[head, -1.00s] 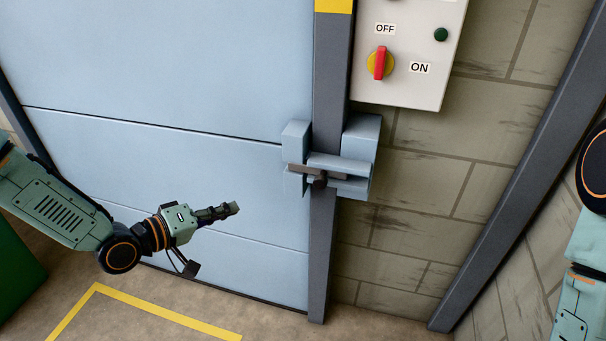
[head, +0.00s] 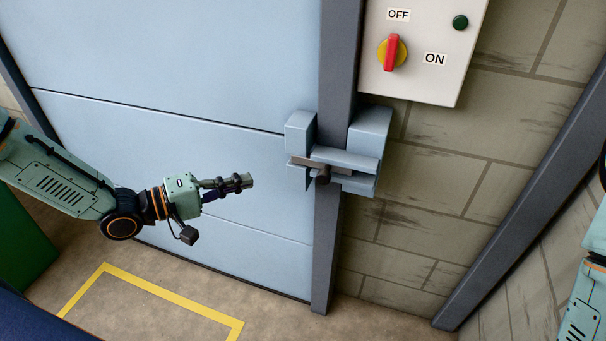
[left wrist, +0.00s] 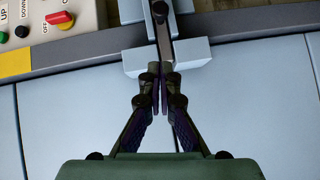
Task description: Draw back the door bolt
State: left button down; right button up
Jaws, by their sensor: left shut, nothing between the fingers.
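The door bolt (head: 319,171) is a dark bar with a round knob, set in light-blue housings on the door edge and the frame. It spans the grey door post. It also shows in the left wrist view (left wrist: 165,45), beyond the fingertips. The light-blue door (head: 180,130) appears closed against the post. My left gripper (head: 248,181) is shut and empty, to the left of the bolt and apart from it in the head view. In the left wrist view its fingertips (left wrist: 160,85) point towards the bolt. My right gripper is out of view; only part of my right arm shows at the right edge.
A pale control box (head: 425,45) with a red and yellow switch is on the block wall above right of the bolt. A yellow line (head: 170,300) marks the floor. A green object (head: 20,235) stands at the left edge. The space before the door is open.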

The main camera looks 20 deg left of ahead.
pick_arm(q)
jog(key=b, duration=0.5)
send_near(319, 168)
jog(key=w, duration=0.1)
jog(key=d, duration=0.3)
jog(key=d+b, duration=0.1)
jog(key=shift+w+d+r, duration=0.15)
jog(key=shift+w+d, duration=0.05)
jog(key=shift+w, duration=0.05)
jog(key=shift+w, duration=0.1)
